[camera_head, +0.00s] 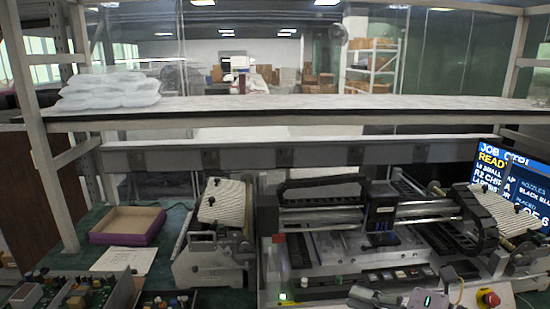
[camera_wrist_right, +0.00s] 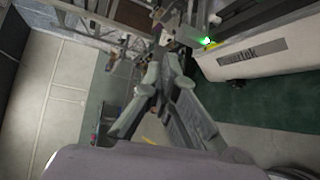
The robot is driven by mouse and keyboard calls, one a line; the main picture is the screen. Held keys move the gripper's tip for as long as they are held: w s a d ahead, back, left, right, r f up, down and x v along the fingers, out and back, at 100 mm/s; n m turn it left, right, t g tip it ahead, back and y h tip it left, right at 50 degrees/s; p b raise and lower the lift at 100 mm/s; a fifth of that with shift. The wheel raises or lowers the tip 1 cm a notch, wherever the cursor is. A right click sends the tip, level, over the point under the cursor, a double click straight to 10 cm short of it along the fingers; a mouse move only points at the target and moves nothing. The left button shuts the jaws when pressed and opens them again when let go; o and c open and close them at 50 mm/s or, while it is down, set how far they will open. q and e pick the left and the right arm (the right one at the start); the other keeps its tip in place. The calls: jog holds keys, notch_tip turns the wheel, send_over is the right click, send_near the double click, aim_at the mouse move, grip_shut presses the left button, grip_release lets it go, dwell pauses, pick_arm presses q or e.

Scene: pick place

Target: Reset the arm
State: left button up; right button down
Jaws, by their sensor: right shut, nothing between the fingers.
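My right gripper (camera_wrist_right: 168,62) shows in the wrist view with its two grey fingers brought together at the tips and nothing between them. In the head view, part of my right arm and gripper (camera_head: 378,298) shows at the bottom edge, right of the middle, in front of the machine (camera_head: 330,258). My left gripper is in neither view.
The machine with a gantry fills the middle and right of the bench. A purple-edged tray (camera_head: 128,239), a paper sheet (camera_head: 124,260) and circuit boards (camera_head: 70,292) lie at the left. A shelf (camera_head: 300,109) with white bags (camera_head: 108,92) spans above. A screen (camera_head: 512,185) stands at the right.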

notch_tip(320, 180, up, 7)
jog(key=d+m+t+h, duration=0.2)
jog(key=d+m+t, duration=0.1)
jog(key=m+t, duration=0.8)
jog(key=s+d+f+m+g+h, duration=0.1)
jog(key=d+f+m+g+h, duration=0.2)
jog(key=d+f+m+h, duration=0.35)
jog(key=s+d+f+m+g+h, duration=0.2)
jog(key=d+f+m+h, duration=0.2)
jog(key=f+m+h, duration=0.45)
jog(key=s+a+f+m+g+y, duration=0.1)
jog(key=s+a+f+g+y, duration=0.2)
jog(key=s+f, duration=0.35)
jog(key=s+a+f+m+g+y, duration=0.1)
jog(key=s+a+f+g, duration=0.2)
jog(key=s+f+g, duration=0.35)
jog(key=s+a+f+g+y, duration=0.2)
jog(key=s+a+f+g, duration=0.1)
jog(key=s+f, duration=0.35)
notch_tip(320, 180, down, 26)
jog(key=s+g, duration=0.2)
jog(key=s+d+f, duration=0.3)
jog(key=s+f, duration=1.2)
jog(key=s, duration=0.1)
jog(key=shift+f+g+h, duration=0.3)
jog(key=shift+f+g, duration=0.05)
